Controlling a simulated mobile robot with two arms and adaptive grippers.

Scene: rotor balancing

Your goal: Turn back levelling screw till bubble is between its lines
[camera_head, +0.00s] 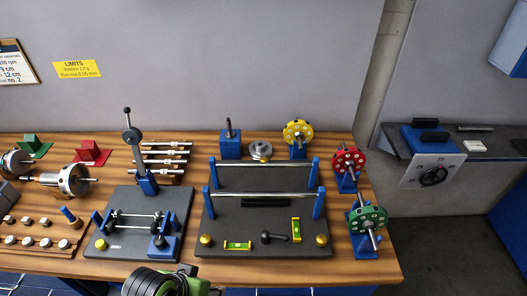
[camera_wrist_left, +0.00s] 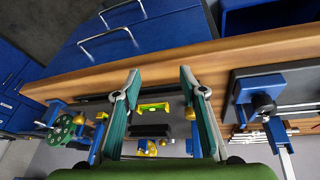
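A dark balancing stand plate (camera_head: 225,216) carries two shiny rails and has a brass levelling screw at each front corner, left (camera_head: 206,239) and right (camera_head: 321,240). A yellow-green level (camera_head: 237,245) lies along the plate's front edge; a second level (camera_head: 296,230) stands crosswise to it at the right. The bubbles are too small to read against their lines. In the left wrist view, my left gripper (camera_wrist_left: 159,73) is open and empty, with teal fingers on either side of the front level (camera_wrist_left: 153,107). The left screw (camera_wrist_left: 190,114) shows beside one finger. My right gripper is out of view.
A black-handled tool (camera_head: 273,237) lies between the levels. Yellow, red and green rotors (camera_head: 367,219) stand along the right. A smaller plate (camera_head: 119,245) with a lever device stands to the left.

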